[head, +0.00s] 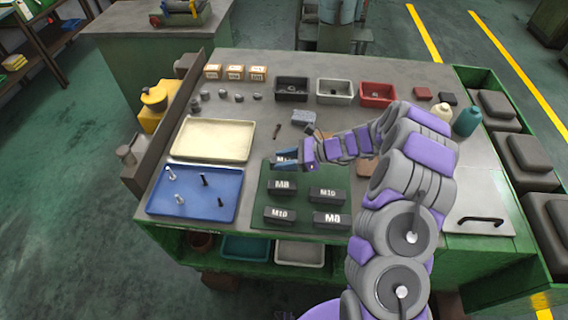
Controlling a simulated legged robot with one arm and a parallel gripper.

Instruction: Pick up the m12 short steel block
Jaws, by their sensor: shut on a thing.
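A dark block (283,157) with a white label starting "M1" is at the far left of the green mat (305,206). My gripper (278,163) reaches it from the right and is shut on it. The fingers and wrist hide part of the block and its label, so I cannot tell if it touches the mat. Other dark blocks stand nearer on the mat: an M8 block (283,185), an M10 block (327,193), another M10 block (280,215) and another M8 block (331,220).
A blue tray (195,212) with bolts and an empty cream tray (212,140) lie left of the mat. Black (291,89), grey (335,91) and red bins (378,95) stand at the back. Bottles (467,121) stand right, beyond my arm.

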